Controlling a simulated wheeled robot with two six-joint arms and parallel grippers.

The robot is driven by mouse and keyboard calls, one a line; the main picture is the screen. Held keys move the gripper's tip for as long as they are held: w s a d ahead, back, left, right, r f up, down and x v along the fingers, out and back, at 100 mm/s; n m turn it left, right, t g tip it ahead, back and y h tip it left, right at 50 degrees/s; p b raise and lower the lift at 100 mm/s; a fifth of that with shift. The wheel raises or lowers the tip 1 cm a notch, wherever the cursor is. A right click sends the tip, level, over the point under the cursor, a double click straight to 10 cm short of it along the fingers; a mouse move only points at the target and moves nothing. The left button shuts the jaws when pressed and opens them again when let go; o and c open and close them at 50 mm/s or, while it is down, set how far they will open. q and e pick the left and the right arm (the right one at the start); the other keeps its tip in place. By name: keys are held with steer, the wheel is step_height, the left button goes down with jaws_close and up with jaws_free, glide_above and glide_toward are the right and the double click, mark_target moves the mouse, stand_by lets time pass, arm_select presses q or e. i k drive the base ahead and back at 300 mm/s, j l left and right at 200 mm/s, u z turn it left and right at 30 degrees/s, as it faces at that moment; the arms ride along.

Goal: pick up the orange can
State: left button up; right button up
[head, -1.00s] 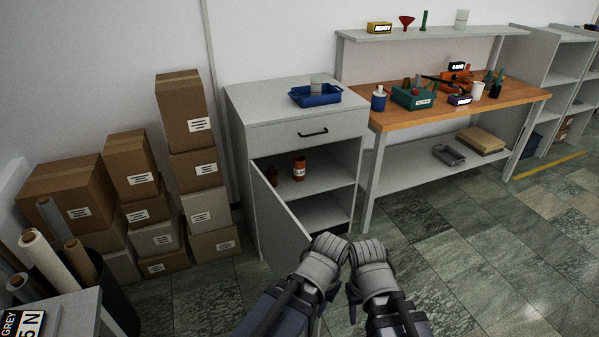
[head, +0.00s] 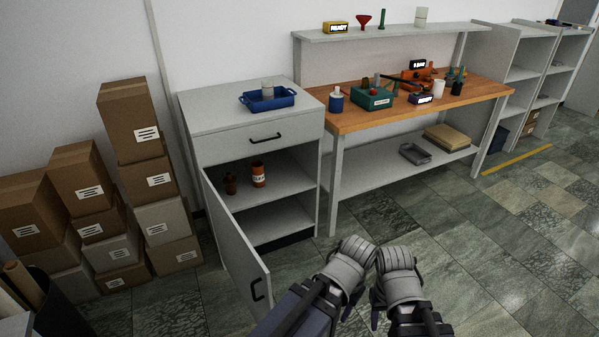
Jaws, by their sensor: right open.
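The orange can (head: 258,175) with a white label band stands upright on the upper inner shelf of the grey cabinet (head: 250,118). A small dark brown bottle (head: 230,184) stands just left of it. The cabinet door (head: 237,245) is swung open toward me. My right gripper (head: 398,280) is at the bottom centre, open, in front of the cabinet and well away from the can. My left gripper (head: 348,268) is close beside it on the left; its fingers are too hidden to tell their state. Neither gripper touches the can.
The open door with its black handle (head: 258,290) juts out left of my grippers. A blue tray (head: 267,99) sits on the cabinet top. A wooden-topped workbench (head: 350,119) stands to the right, stacked cartons (head: 137,140) to the left. The floor at right is clear.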

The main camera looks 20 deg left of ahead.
mark_target(257, 167)
steer(key=i+l+z, duration=0.7)
steer(key=i+l+u, duration=0.2)
steer(key=i, duration=0.25)
steer(key=i+l+u, duration=0.2)
steer(key=i, duration=0.2)
steer(key=i+j+u, duration=0.15)
steer(key=u, duration=0.25)
steer(key=i+u, duration=0.65)
steer(key=u, duration=0.2)
steer(key=i+j+u, duration=0.3)
steer(key=i+u, duration=0.3)
steer(key=i, duration=0.15)
steer(key=i+j, duration=0.1)
steer(key=i, duration=0.2)
